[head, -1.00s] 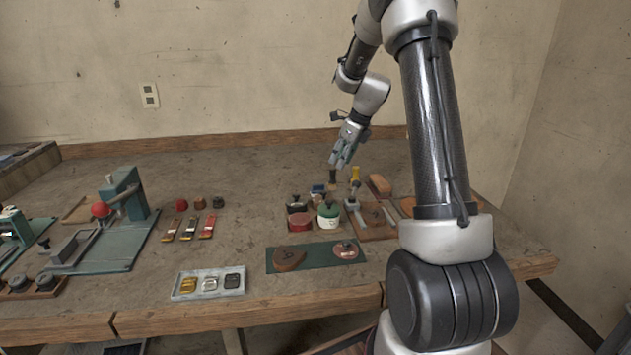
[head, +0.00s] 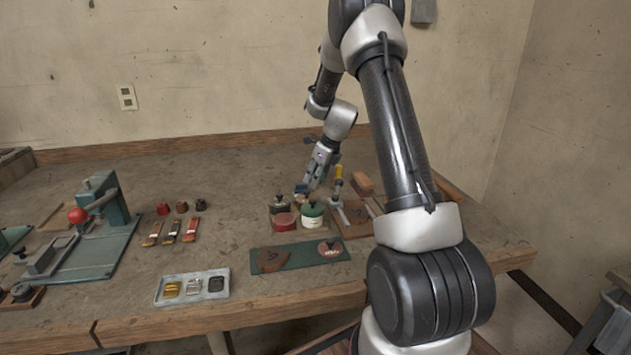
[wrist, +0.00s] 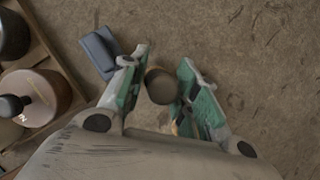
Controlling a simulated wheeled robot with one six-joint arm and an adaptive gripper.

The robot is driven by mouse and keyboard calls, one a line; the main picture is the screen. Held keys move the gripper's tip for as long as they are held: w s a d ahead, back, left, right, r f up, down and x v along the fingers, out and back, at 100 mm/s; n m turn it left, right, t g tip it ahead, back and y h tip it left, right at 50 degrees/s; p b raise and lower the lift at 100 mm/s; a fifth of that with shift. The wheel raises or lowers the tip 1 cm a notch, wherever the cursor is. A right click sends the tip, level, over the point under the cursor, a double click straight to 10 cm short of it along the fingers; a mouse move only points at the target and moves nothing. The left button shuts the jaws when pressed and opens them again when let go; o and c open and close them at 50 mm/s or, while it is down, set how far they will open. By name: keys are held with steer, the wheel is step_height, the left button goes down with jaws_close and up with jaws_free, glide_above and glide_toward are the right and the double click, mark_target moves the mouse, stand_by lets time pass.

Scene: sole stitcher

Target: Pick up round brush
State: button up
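A brown round-topped cylinder, which looks like the round brush (wrist: 160,86), stands between my gripper's fingers in the wrist view, seen from above. Its lower part is hidden. My gripper (wrist: 163,72) is open around it. In the head view my gripper (head: 311,187) points down, low over the bench behind the jars. The brush cannot be made out clearly there.
A blue block (wrist: 101,52) lies just left of the left finger. A green-and-white jar (head: 312,219), a red tin (head: 284,222) and a dark-lidded jar (head: 279,205) stand in front. A yellow-handled tool (head: 338,178) stands to the right. Bare bench lies behind.

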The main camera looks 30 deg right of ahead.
steer(key=c, duration=0.3)
steer(key=shift+c, duration=0.2)
step_height(320, 180, up, 10)
steer(key=shift+r, duration=0.1)
stand_by(0.5)
